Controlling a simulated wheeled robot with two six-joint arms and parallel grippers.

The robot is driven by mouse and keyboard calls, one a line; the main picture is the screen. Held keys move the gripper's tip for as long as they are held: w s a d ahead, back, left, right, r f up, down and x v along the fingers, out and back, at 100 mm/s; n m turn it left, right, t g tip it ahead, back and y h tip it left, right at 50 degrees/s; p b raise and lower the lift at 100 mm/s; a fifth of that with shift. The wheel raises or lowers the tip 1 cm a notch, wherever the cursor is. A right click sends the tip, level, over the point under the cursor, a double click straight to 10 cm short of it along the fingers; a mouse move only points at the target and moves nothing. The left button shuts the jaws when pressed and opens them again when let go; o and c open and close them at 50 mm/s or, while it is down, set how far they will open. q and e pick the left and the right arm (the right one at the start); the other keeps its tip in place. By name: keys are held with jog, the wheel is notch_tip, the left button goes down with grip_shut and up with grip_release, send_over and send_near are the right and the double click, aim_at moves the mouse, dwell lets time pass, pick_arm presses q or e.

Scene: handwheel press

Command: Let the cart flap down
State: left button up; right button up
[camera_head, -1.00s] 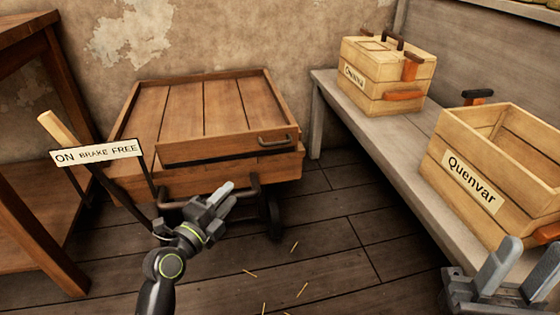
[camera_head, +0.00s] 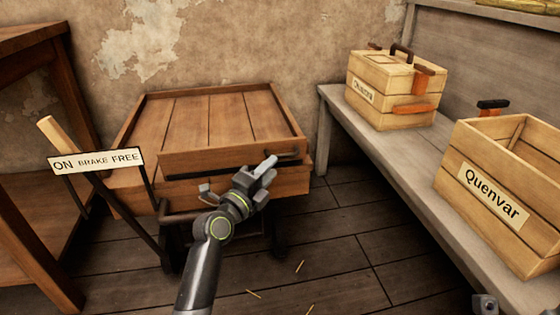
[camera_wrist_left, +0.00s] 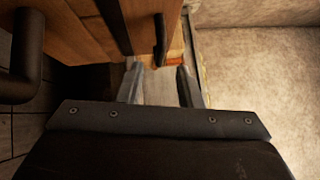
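The wooden cart (camera_head: 190,190) stands against the wall. Its planked top (camera_head: 215,118) has raised edges. A front board (camera_head: 215,160) sits above a dark gap over the lower body; I cannot tell surely which part is the flap. A dark bar handle (camera_head: 289,155) is at the front board's right end. My left gripper (camera_head: 265,168) is at this handle, with fingers apart. In the left wrist view, the handle (camera_wrist_left: 160,38) shows just ahead of the open fingers (camera_wrist_left: 158,85), not clearly between them. Only a piece of my right gripper (camera_head: 485,303) shows at the bottom right.
A brake lever (camera_head: 62,142) with an "ON BRAKE FREE" sign (camera_head: 97,160) stands left of the cart. A wooden table (camera_head: 30,170) is at far left. A grey bench (camera_head: 385,165) holds a closed crate (camera_head: 385,92) and an open "Quenvar" crate (camera_head: 490,195).

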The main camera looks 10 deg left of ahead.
aim_at(282, 157)
pick_arm(q)
jog(key=shift+b+x, duration=0.3)
jog(key=shift+x, duration=2.3)
jog(key=shift+c, duration=0.2)
grip_shut()
